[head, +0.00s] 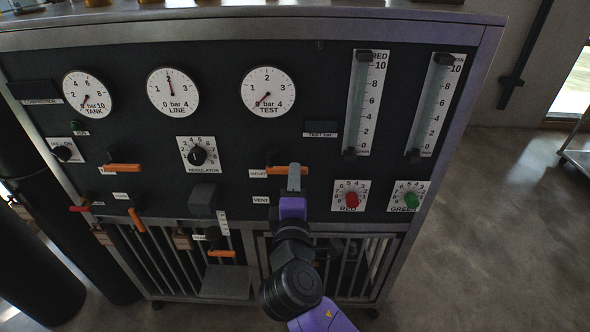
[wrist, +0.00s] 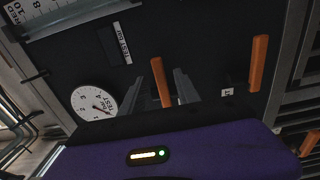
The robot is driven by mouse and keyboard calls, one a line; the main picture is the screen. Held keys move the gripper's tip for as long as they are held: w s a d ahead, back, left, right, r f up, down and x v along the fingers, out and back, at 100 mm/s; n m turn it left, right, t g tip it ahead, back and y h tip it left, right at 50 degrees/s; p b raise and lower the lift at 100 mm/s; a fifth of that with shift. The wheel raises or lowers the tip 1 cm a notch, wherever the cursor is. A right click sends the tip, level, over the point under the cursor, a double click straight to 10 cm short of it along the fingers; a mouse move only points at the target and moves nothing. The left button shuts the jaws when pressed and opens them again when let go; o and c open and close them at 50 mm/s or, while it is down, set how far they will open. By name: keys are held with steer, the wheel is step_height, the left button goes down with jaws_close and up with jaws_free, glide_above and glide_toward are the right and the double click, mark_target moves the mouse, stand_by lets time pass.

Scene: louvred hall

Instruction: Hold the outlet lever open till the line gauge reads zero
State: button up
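The line gauge (head: 172,92) is on the panel in the head view, its needle straight up, about mid-scale. My gripper (head: 292,178) is at the panel below the test gauge, by an orange lever (head: 273,168) whose small label I cannot read surely. In the wrist view, that orange lever (wrist: 158,72) stands between the two grey fingers of my gripper (wrist: 171,88), which look apart. I cannot tell whether they touch it. A second orange lever (wrist: 258,63) is to the right, apart from the fingers. In the head view my gripper hides it, near the VENT label (head: 261,200).
The test gauge (head: 267,91) needle points low left, near zero. The tank gauge (head: 87,94) and regulator knob (head: 198,155) are further left. Other orange levers (head: 123,168) are at the left. Red (head: 351,200) and green (head: 411,200) knobs are at the right.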

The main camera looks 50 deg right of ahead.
steer(key=shift+x, duration=1.8)
jaws_close()
stand_by(0.4)
